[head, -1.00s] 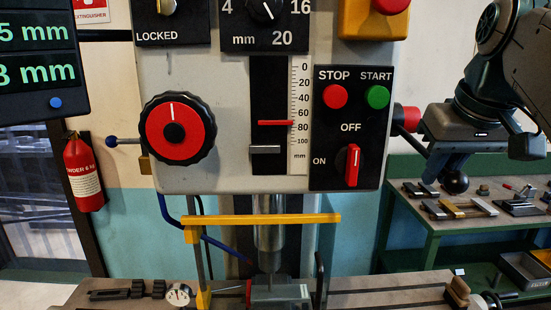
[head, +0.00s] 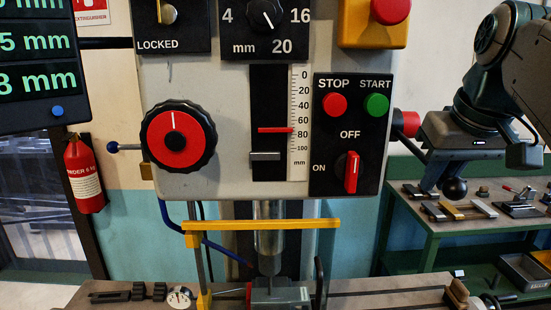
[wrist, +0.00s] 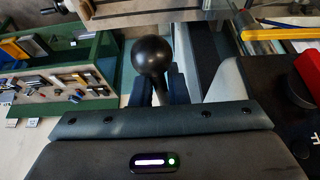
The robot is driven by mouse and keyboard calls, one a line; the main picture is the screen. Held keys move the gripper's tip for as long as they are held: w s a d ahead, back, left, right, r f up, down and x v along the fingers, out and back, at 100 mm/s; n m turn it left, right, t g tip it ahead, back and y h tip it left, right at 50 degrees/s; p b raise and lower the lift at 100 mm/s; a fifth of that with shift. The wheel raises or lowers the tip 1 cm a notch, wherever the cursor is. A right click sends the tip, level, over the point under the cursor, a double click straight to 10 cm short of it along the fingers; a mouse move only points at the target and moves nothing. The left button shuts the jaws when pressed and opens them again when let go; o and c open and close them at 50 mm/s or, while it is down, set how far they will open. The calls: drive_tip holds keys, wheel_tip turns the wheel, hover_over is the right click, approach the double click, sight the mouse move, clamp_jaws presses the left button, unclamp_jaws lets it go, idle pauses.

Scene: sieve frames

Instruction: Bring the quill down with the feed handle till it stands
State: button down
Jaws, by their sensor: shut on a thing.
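The feed handle's black ball knob (head: 454,188) is to the right of the drill head, and it fills the middle of the wrist view (wrist: 151,55). My gripper (head: 447,178) is shut on the handle just below the ball, with a finger on each side of it in the wrist view (wrist: 160,88). The quill (head: 269,218) hangs under the head, its lower end just above the grey vise (head: 280,295). On the depth scale (head: 299,120) the red pointer (head: 275,130) stands between 60 and 80, and a grey marker (head: 265,156) sits below 100.
A yellow guard bar (head: 262,224) crosses in front of the quill. A green bench (head: 430,225) with parts stands behind my gripper at the right. A digital readout (head: 40,60) is at the upper left. The control panel (head: 350,135) is left of my arm.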

drive_tip(key=shift+f, duration=0.2)
idle(0.3)
drive_tip(key=shift+r+p, duration=0.15)
drive_tip(key=shift+p, duration=0.2)
drive_tip(key=c, duration=1.5)
unclamp_jaws()
drive_tip(key=shift+r, duration=0.1)
